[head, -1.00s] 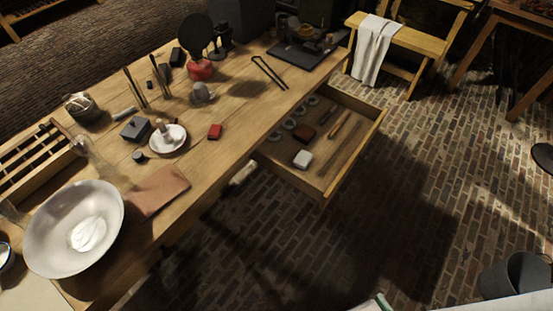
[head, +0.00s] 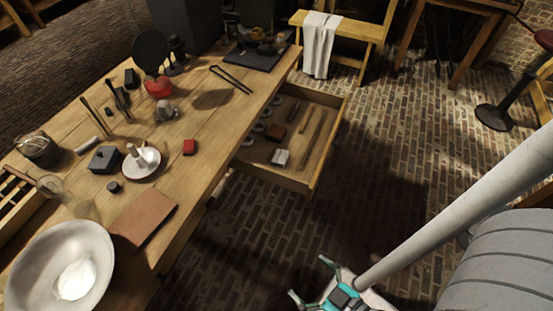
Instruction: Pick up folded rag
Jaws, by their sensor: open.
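The folded rag (head: 145,216), a flat brown cloth, lies on the wooden workbench (head: 205,131) near its front edge, just right of a large white bowl (head: 38,281). My gripper (head: 310,279) is at the bottom of the head view, with teal fingers spread open. Nothing shows between the fingers. It is to the right of the rag and below it in the picture, well apart from it, over the brick floor.
An open drawer (head: 300,182) juts out from the bench, holding several small items. A white cloth (head: 320,45) hangs over a wooden chair.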

